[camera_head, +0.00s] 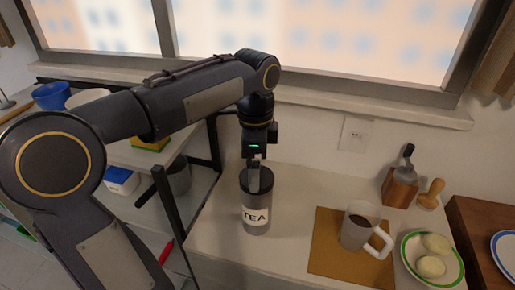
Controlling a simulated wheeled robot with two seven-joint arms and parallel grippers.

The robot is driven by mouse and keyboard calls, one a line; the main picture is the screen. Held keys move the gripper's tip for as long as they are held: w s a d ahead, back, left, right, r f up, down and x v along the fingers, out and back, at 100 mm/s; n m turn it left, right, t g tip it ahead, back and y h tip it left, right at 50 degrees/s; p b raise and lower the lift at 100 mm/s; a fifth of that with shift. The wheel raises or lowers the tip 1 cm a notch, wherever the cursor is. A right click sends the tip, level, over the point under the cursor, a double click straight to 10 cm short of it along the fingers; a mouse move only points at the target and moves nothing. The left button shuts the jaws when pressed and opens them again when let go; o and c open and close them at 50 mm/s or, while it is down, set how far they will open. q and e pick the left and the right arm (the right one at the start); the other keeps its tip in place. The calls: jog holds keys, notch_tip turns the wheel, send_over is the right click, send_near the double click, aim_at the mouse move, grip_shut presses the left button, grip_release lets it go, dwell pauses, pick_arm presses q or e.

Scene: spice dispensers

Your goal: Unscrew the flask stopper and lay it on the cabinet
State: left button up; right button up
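A dark grey flask (257,219) with a white "TEA" label stands upright on the pale cabinet top (222,243). My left gripper (254,182) points straight down at the flask's top, coming from above. Its fingers overlap the dark top of the flask, where the stopper is hard to make out. I cannot tell whether the fingers touch or grip the stopper, or whether they are open or shut. My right gripper is not in view.
Right of the flask, a mug (356,229) of dark liquid stands on a brown mat (325,258). Further right are a green-rimmed plate (447,277) with pale round food, a wooden block (399,190) and a wooden tool (431,193). Shelving (150,158) stands left. Cabinet top around the flask is clear.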

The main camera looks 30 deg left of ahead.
pick_arm(q)
jog(key=shift+f, duration=2.05)
jog(key=shift+c, duration=0.5)
jog(key=c, duration=1)
jog(key=n+p, duration=0.1)
jog(key=n, duration=0.3)
jog(key=shift+r, duration=0.2)
jog(key=n, duration=0.4)
jog(key=shift+n+p, duration=0.3)
jog(key=shift+p, duration=0.05)
jog(key=shift+f+n, duration=0.1)
jog(key=shift+n, duration=0.3)
